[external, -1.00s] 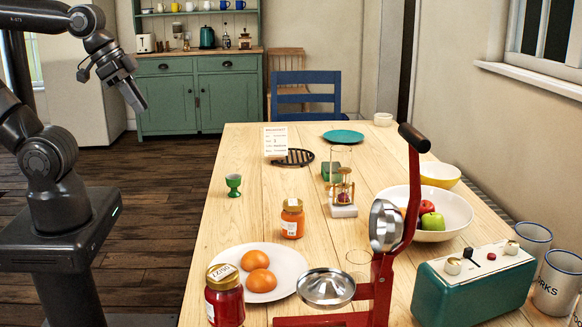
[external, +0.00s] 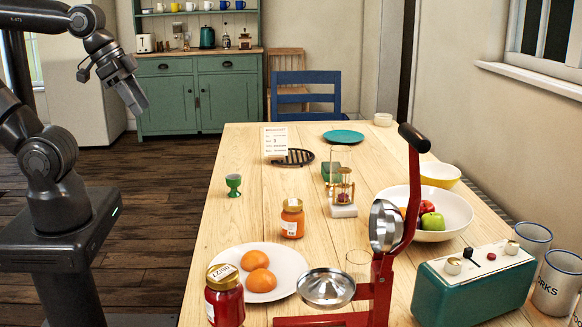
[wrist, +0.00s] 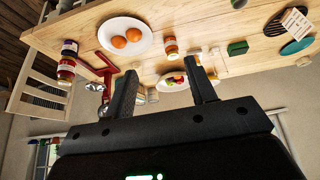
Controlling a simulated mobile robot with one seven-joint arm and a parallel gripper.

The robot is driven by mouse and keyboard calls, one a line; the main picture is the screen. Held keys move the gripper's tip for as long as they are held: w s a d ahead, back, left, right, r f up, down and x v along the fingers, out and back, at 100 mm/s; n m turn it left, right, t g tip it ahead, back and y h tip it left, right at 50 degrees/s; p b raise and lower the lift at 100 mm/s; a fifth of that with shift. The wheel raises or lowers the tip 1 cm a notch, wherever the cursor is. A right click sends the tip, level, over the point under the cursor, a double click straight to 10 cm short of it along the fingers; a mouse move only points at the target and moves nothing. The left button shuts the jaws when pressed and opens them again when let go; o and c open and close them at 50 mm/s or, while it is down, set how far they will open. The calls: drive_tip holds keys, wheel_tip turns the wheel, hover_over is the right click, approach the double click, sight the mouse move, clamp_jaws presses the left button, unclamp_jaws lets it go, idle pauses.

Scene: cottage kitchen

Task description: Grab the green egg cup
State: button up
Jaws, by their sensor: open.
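The green egg cup (external: 233,185) stands upright and empty-looking near the left edge of the wooden table (external: 222,225). In the wrist view a green piece at the top edge appears to be the egg cup (wrist: 238,4), partly cut off. My gripper (external: 140,104) is in the air left of the table, higher than the egg cup and well apart from it. In the wrist view my gripper (wrist: 163,80) has its two fingers spread, with nothing held between them.
An orange jar (external: 292,218) stands in front and right of the egg cup. The wood around the egg cup is clear.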

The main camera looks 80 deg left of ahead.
drive_tip(key=o, duration=0.3)
drive_tip(key=shift+o, duration=0.2)
drive_tip(key=m+g, duration=0.6)
drive_tip(key=m, duration=0.2)
hover_over(234, 184)
drive_tip(key=a, duration=0.2)
wheel_tip(234, 184, down, 22)
drive_tip(key=r, duration=0.1)
drive_tip(key=f, duration=0.5)
drive_tip(key=shift+s+a+f, duration=0.1)
drive_tip(key=shift+s+a, duration=0.05)
drive_tip(key=shift+s, duration=0.25)
drive_tip(key=shift+w+f, duration=0.15)
drive_tip(key=shift+f, duration=1.45)
drive_tip(key=shift+w+f, duration=0.1)
drive_tip(key=shift+f, duration=1.45)
